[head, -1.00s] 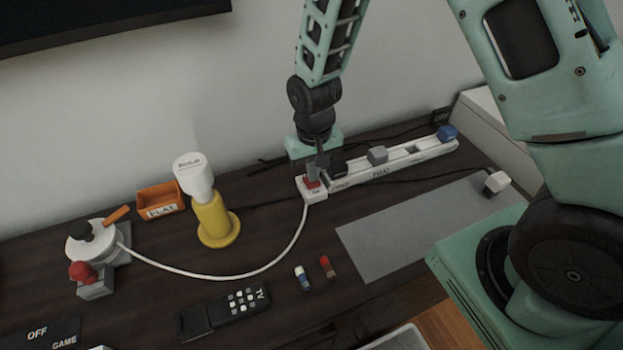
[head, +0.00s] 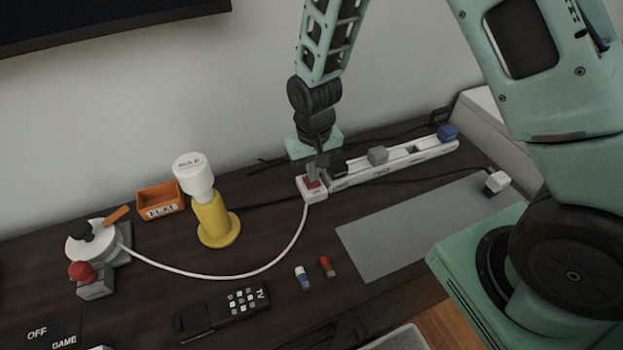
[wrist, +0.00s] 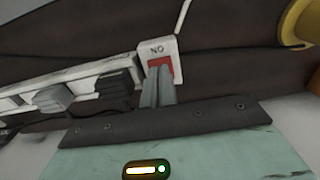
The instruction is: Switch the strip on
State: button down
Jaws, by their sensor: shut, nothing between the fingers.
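The white power strip (head: 370,171) lies along the back of the dark table, with black, grey and blue plugs in it. Its left end carries a red switch (head: 312,183), also in the wrist view (wrist: 160,63), beside a label that appears upside down there. My gripper (head: 315,172) points down at this end, its fingers shut and empty. In the wrist view my fingertips (wrist: 159,70) meet the lower edge of the red switch and cover part of it. I cannot tell whether the switch is pressed in.
A white cord runs from the strip to a round white device (head: 92,240) at left. A yellow stand with a white bulb (head: 194,176), an orange bin (head: 161,199), a remote (head: 225,310) and two batteries (head: 302,278) stand or lie on the table.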

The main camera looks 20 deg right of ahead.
jog(key=shift+f+b, duration=0.5)
jog(key=shift+f, duration=0.4)
jog(key=shift+r, duration=0.1)
dwell(0.3)
notch_tip(320, 180, up, 7)
jog(key=p, duration=0.6)
dwell(0.6)
jog(key=s+a+r+n+y, duration=0.1)
jog(key=s+a+r+n, duration=0.15)
jog(key=s+r, duration=0.3)
jog(key=s+a+r+n, duration=0.1)
jog(key=s+a+r, duration=0.35)
jog(key=r, duration=0.25)
jog(key=s+r+n, duration=0.4)
jog(key=s+r, duration=0.2)
jog(key=s, duration=0.6)
jog(key=shift+d+r, duration=0.15)
jog(key=shift+d, duration=0.25)
